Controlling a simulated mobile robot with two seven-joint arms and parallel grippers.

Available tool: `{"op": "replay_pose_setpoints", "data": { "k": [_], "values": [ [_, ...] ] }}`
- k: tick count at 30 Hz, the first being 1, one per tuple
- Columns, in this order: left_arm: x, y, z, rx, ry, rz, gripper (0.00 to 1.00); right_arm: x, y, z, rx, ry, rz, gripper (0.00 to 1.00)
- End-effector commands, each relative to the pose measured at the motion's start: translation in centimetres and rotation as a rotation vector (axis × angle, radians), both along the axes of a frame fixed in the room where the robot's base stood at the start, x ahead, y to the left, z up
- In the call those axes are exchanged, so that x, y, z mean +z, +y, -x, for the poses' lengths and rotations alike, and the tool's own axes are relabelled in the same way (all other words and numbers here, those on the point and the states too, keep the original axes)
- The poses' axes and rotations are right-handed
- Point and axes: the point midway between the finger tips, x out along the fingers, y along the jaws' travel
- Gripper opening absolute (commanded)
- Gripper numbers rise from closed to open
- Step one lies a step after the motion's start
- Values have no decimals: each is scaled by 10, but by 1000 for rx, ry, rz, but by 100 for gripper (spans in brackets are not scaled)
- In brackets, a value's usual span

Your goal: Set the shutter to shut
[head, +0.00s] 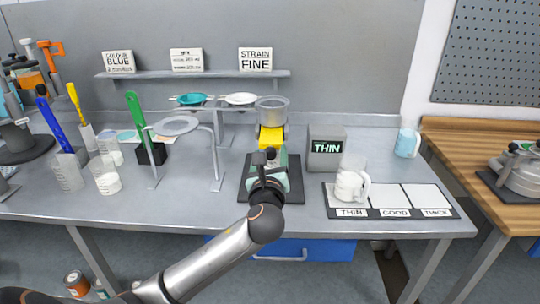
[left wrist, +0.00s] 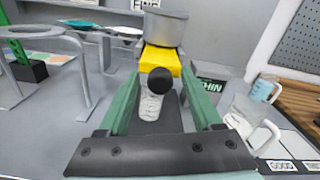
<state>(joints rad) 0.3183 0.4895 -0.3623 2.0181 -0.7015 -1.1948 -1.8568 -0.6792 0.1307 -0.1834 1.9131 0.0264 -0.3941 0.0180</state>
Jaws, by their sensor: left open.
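A dispenser stands mid-bench, with a clear round hopper (head: 272,106) above a yellow block (head: 271,138). The hopper (left wrist: 165,27) and yellow block (left wrist: 160,59) also show in the left wrist view. A black round knob (left wrist: 159,80) sticks out in front of the yellow block; I take it for the shutter's handle. My left gripper (head: 268,158) is open at the front of the dispenser. In the left wrist view its green fingers (left wrist: 160,76) lie on either side of the knob, with gaps visible. The shutter plate itself is hidden. My right gripper is out of view.
A clear vessel (left wrist: 150,105) shows below the knob. To the right are a grey box reading THIN (head: 326,148) and a jug (head: 352,182) on the labelled mat (head: 418,197). A ring stand (head: 180,127) stands left of the dispenser.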

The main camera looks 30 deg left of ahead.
Motion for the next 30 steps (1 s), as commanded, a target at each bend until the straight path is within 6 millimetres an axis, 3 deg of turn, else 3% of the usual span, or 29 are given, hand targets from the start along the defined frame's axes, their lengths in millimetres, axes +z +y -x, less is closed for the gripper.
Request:
{"op": "replay_pose_setpoints", "data": {
  "k": [5,22,30],
  "values": [
    [0,0,0,0,0,0,65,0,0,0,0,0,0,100],
    [0,0,0,0,0,0,1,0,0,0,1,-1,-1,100],
    [0,0,1,0,0,0,0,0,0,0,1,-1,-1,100]
  ]
}}
